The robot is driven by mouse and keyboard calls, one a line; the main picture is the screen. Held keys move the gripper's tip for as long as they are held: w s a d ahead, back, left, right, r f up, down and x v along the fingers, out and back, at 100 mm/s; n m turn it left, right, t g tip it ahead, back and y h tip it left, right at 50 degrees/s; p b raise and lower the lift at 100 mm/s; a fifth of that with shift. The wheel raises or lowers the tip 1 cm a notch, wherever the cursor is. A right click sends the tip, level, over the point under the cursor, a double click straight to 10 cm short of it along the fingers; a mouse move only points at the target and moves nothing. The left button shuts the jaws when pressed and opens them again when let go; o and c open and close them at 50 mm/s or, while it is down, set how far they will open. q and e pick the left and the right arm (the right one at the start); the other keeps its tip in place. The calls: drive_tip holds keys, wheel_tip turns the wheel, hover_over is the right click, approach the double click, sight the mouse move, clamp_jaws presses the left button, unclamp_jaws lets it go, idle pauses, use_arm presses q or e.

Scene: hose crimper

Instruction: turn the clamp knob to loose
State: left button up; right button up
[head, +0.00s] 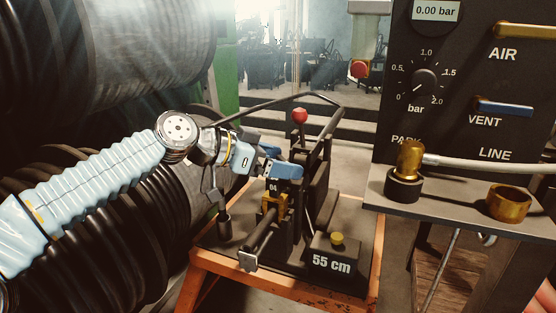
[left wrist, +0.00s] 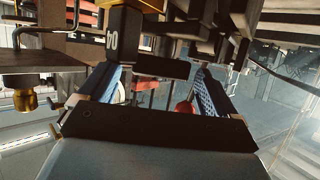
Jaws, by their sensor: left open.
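The crimper (head: 310,190) stands on a dark plate on an orange stand. A black block marked 04 (head: 273,188) sits above an orange-yellow piece (head: 275,208). A dark rod slants down from there to a grey square end (head: 247,261); I cannot tell for sure which part is the clamp knob. My left gripper (head: 278,161) is open at the top of the black block, its blue fingers close to it. In the left wrist view the block (left wrist: 125,38) shows near the fingertips (left wrist: 158,75); contact is unclear. My right gripper is not in view.
A red ball (head: 300,115) tops the crimper's lever; a box marked 55 cm (head: 333,262) stands at its front right. A pressure panel (head: 460,90) and shelf with brass fittings (head: 508,203) are at right. Large black hose coils (head: 100,225) fill the left.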

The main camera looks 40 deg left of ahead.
use_arm(q)
drive_tip(key=shift+c, duration=0.3)
drive_tip(key=c, duration=1)
drive_tip(key=shift+f, duration=0.1)
